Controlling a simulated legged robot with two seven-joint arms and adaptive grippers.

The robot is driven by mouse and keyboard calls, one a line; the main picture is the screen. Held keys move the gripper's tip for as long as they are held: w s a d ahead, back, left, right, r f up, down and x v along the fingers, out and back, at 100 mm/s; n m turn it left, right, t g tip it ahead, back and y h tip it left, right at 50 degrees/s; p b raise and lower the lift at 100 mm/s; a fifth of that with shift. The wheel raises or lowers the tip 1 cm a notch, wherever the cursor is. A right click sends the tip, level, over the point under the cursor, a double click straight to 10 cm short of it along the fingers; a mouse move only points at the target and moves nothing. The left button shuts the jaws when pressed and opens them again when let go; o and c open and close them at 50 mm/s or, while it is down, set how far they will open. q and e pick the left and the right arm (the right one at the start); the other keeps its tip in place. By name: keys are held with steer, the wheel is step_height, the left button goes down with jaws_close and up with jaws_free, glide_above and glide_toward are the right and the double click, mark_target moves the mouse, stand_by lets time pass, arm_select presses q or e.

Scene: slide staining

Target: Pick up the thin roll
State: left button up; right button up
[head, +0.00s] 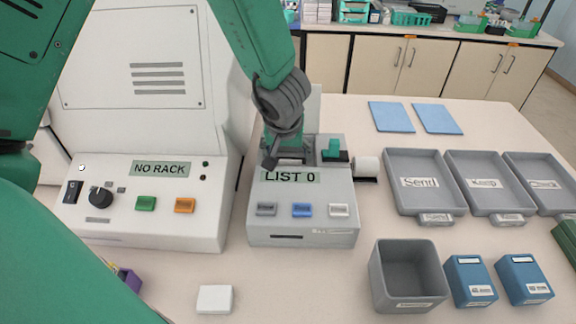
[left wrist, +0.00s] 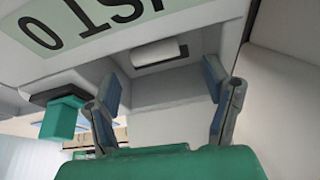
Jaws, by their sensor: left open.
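A slim white roll (left wrist: 158,52) lies in a dark recess in the top of the grey LIST 0 machine (head: 300,222), just behind its label. My left gripper (left wrist: 164,82) is open over the machine, with one finger to each side of the roll in the left wrist view; the fingers look apart from it. In the head view my left gripper (head: 285,158) points down behind the label and hides most of the recess. A wider white roll (head: 368,165) sits on a dark holder at the machine's right side. My right gripper is not in view.
A green-topped part (head: 335,150) stands on the machine, right of my left gripper. The white NO RACK machine (head: 150,215) is close on the left. Grey trays (head: 420,202), a grey bin (head: 378,275) and blue boxes (head: 459,282) stand on the right.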

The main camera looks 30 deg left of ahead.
mark_target(290, 161)
arm_select(q)
steer(key=x, duration=0.1)
steer(key=b+x, duration=0.1)
steer(key=x, duration=0.2)
steer(key=shift+d+f+b, duration=0.25)
steer(key=shift+d+b, duration=0.05)
steer(key=shift+d, duration=0.1)
steer(key=shift+w+f, duration=0.1)
steer(key=shift+f, duration=0.1)
steer(key=shift+r, duration=0.15)
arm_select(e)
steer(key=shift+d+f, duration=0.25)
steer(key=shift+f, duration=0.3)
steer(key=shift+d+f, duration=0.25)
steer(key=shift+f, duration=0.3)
arm_select(q)
steer(key=shift+a, duration=0.2)
steer(key=c, duration=0.9)
steer(key=shift+o, duration=0.2)
steer(key=shift+a, duration=0.1)
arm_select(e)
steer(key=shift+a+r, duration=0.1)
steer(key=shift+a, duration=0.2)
